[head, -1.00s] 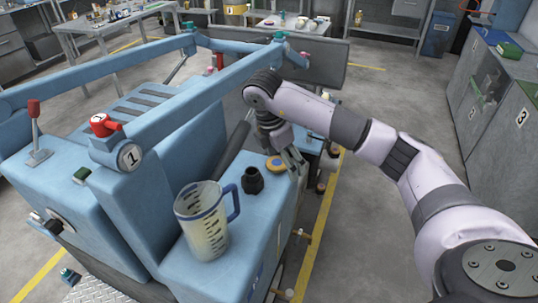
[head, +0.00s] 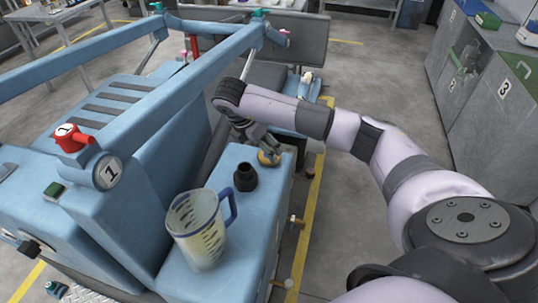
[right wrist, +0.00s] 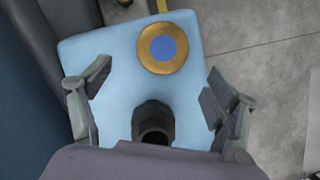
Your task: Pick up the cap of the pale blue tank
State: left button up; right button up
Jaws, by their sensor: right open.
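The pale blue tank (head: 205,275) fills the lower middle of the head view. A round brass-yellow cap with a blue centre (head: 268,158) lies on its top near the far end; it also shows in the right wrist view (right wrist: 148,50). A black filler neck (head: 245,178) stands just nearer, open at the top in the right wrist view (right wrist: 153,122). My right gripper (right wrist: 155,88) is open and empty, its fingers spread either side of the neck, with the cap beyond the fingertips. In the head view it hangs close by the cap and partly covers it.
A clear measuring jug with a blue handle (head: 197,230) stands on the tank top nearer me. A blue frame bar (head: 190,95) and a red knob (head: 74,138) are to the left. Grey cabinets (head: 490,95) stand at the right; the floor between is clear.

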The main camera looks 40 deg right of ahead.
jog(key=shift+d+f, duration=0.15)
jog(key=shift+f, duration=0.15)
jog(key=shift+d+f, duration=0.1)
jog(key=shift+f, duration=0.1)
jog(key=p+x, duration=0.1)
jog(key=x, duration=0.1)
jog(key=p+x, duration=0.1)
jog(key=x, duration=0.1)
jog(key=shift+d+f, duration=0.1)
jog(key=shift+d, duration=0.25)
jog(key=shift+d+f, duration=0.1)
jog(key=shift+f, duration=0.2)
pick_arm(q)
jog(key=shift+s+r, duration=0.2)
jog(key=shift+r, duration=0.35)
jog(key=shift+s+r, duration=0.2)
jog(key=shift+r, duration=0.3)
jog(key=shift+w, duration=0.1)
pick_arm(e)
jog(key=shift+c, duration=0.2)
jog(key=c, duration=0.4)
pick_arm(q)
jog(key=shift+w, duration=0.3)
pick_arm(e)
jog(key=c, duration=1)
jog(key=shift+o, duration=0.2)
jog(key=shift+r, duration=0.1)
